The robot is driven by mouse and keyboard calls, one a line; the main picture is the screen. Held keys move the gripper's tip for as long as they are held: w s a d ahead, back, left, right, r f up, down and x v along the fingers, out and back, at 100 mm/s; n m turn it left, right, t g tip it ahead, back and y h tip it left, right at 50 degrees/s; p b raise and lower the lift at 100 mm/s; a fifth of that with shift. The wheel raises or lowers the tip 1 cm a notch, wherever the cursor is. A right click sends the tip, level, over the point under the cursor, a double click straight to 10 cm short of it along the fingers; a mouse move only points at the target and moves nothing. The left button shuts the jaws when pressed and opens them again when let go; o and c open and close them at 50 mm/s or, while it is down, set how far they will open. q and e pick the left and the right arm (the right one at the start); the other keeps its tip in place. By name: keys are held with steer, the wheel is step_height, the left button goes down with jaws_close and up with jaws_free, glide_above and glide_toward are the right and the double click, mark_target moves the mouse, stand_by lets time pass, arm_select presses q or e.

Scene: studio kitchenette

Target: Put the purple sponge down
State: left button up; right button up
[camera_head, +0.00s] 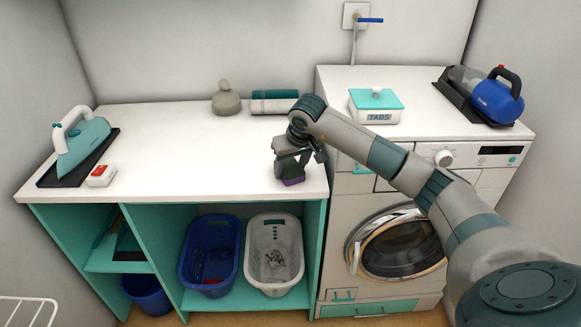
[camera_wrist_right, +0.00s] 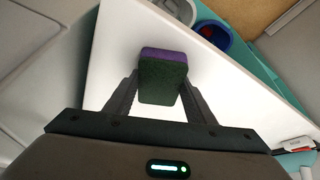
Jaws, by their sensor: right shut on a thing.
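The purple sponge (camera_head: 293,181) shows as a small purple edge below my right gripper (camera_head: 291,168) in the head view, over the front right part of the white counter (camera_head: 200,160). In the right wrist view the sponge (camera_wrist_right: 163,76) has a dark green face and a purple layer, and it sits between the two fingers of my right gripper (camera_wrist_right: 160,95). The gripper is shut on it. I cannot tell whether the sponge touches the counter. My left gripper is not in view.
An iron (camera_head: 82,145) and a small white-and-red box (camera_head: 101,175) stand at the counter's left. A grey stone-like object (camera_head: 226,99) and rolls (camera_head: 273,102) are at the back. The tabs box (camera_head: 375,106) stands on the washer (camera_head: 400,215). The counter's middle is clear.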

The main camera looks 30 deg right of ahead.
steer(key=o, duration=1)
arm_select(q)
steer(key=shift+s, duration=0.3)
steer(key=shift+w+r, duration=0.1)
arm_select(e)
steer(key=shift+r, duration=0.1)
steer(key=shift+r, duration=0.1)
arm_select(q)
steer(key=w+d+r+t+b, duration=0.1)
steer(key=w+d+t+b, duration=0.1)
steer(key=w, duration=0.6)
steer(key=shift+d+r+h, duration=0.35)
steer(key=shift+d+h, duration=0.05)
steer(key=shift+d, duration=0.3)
arm_select(e)
steer(key=v, duration=1.1)
steer(key=shift+s+r, duration=0.15)
steer(key=shift+r, duration=0.25)
steer(key=shift+f, duration=0.1)
